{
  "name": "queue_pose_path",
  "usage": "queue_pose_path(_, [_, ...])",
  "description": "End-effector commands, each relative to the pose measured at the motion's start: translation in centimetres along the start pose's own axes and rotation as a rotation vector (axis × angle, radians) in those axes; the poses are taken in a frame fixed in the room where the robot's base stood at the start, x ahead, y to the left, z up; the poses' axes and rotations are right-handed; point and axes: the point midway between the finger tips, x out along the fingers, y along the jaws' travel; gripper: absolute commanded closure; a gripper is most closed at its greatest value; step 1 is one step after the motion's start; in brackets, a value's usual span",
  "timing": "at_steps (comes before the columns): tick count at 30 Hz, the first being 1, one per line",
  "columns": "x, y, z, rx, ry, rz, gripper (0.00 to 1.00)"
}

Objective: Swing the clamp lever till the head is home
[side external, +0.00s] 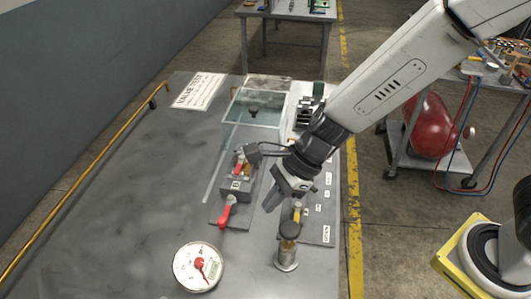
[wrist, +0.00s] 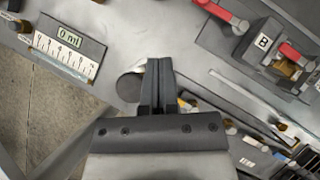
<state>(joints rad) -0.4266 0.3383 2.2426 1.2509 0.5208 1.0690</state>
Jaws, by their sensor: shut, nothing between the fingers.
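A small device with a block marked B (side external: 236,184) sits on the bench; the block also shows in the wrist view (wrist: 263,42). A red lever (side external: 227,211) slants up at its near end and shows at the top of the wrist view (wrist: 218,11). A second red part (side external: 240,166) with brass beneath is on its far side, also at the right of the wrist view (wrist: 297,55). I cannot tell which is the clamp lever, nor whether a head is seated. My gripper (side external: 269,207) is shut and empty, right of the device, apart from both red parts.
A dark-topped post (side external: 288,246) stands close by my gripper. A round dial gauge (side external: 198,267) lies at the near side. A clear-walled box (side external: 255,107) stands behind. The wrist view shows a "0 ml" scale (wrist: 68,46).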

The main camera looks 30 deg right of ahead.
Motion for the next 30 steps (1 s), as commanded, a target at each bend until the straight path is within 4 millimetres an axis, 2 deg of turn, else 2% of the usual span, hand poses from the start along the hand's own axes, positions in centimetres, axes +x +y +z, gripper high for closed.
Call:
queue_pose_path(9, [-2.0,0.8,0.3,0.001,-0.001,0.0,1.0])
queue_pose_path(20, [-2.4,1.0,0.1,-0.008,0.004,0.0,1.0])
queue_pose_path(26, [-3.1,0.7,-1.3,-0.118,0.044,-0.011,1.0])
queue_pose_path(30, [-4.3,0.4,-3.6,-0.293,0.109,-0.015,1.0])
